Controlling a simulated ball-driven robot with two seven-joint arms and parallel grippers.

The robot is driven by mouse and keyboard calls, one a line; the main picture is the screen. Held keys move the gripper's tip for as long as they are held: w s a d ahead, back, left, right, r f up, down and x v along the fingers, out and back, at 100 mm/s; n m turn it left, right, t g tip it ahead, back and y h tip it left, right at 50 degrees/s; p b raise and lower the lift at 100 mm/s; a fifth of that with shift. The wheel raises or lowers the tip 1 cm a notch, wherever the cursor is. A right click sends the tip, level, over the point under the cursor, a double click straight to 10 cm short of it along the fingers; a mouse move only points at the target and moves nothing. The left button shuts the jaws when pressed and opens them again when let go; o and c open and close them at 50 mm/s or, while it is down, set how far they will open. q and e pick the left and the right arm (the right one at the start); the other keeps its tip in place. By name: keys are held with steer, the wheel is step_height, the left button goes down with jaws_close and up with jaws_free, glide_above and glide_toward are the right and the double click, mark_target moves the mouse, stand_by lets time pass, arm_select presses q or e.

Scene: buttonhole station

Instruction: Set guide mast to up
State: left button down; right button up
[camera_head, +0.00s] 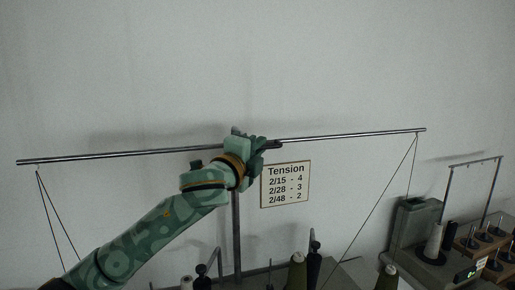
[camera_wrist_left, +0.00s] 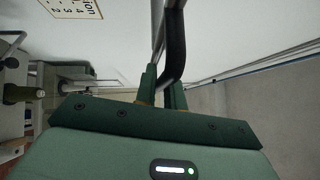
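The guide mast is a grey upright post (camera_head: 236,235) with a long thin metal crossbar (camera_head: 350,135) at its top, high against the wall. Threads hang from both ends of the crossbar. My left gripper (camera_head: 266,144) is at the top of the post, just beside the crossbar's middle, and my arm hides part of the post. In the left wrist view a black curved handle (camera_wrist_left: 175,45) runs down between the two fingers of my left gripper (camera_wrist_left: 163,90), which look closed around it. My right gripper is not in view.
A tension sign (camera_head: 286,184) is on the wall just right of the post. Thread cones (camera_head: 297,272) stand below. A grey machine (camera_head: 415,232) and a smaller thread stand (camera_head: 476,163) are at the right. The wall above the crossbar is clear.

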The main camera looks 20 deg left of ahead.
arm_select(q)
step_height(320, 180, up, 46)
steer(key=p, duration=2)
steer(key=shift+s, duration=0.15)
steer(key=shift+a+p, duration=0.1)
steer(key=shift+p, duration=0.2)
steer(key=c, duration=1.5)
jaws_free()
steer(key=b+v, duration=0.8)
steer(key=v, duration=0.8)
steer(key=shift+f, duration=0.25)
